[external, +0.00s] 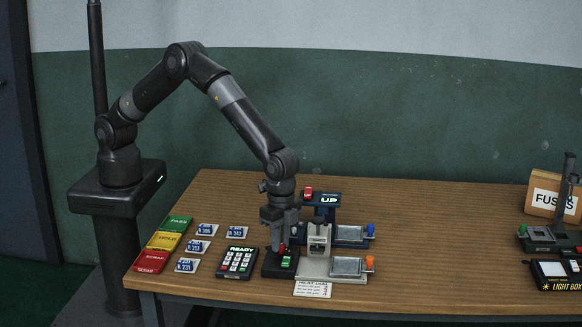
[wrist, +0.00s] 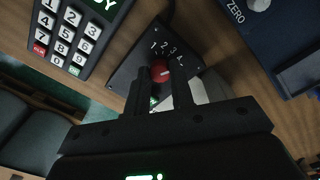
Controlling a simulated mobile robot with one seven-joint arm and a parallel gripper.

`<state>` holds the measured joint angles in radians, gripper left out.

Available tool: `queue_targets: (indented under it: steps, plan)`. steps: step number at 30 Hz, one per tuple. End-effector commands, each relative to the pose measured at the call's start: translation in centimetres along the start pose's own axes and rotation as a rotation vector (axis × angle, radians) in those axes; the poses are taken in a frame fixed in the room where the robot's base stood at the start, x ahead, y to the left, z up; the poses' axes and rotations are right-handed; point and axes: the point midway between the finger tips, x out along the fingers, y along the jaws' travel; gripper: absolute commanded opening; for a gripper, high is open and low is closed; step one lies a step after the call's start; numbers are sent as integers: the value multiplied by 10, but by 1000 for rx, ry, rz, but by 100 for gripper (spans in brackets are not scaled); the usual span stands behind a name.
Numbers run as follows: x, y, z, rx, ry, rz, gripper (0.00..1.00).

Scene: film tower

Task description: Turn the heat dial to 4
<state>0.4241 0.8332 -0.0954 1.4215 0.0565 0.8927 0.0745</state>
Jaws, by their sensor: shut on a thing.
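The heat dial is a red knob (wrist: 160,71) on a small black box (wrist: 133,68), with the numbers 1 to 4 printed in an arc above it in the wrist view. A pale mark shows on the knob, but I cannot tell which number it points to. My gripper (wrist: 161,78) is shut on the knob, with one finger on each side of it. In the external view my gripper (external: 282,243) points straight down over the black box (external: 279,269), which has a green lit display. The fingers hide most of the knob there.
A keypad reading READY (external: 238,262) stands just left of the dial box. A grey press-like device (external: 330,266) and a blue one marked UP (external: 350,235) stand close on the right. Cards (external: 187,265) and coloured trays (external: 162,241) lie left. The table's right-centre is clear.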

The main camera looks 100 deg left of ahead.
Motion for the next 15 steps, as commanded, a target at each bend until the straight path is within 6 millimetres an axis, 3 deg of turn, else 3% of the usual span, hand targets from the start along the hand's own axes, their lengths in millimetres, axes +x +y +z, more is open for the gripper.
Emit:
queue_targets:
  steps: [15]
  plan:
    - [0, 0, 0, 84, -2, -1, 0]
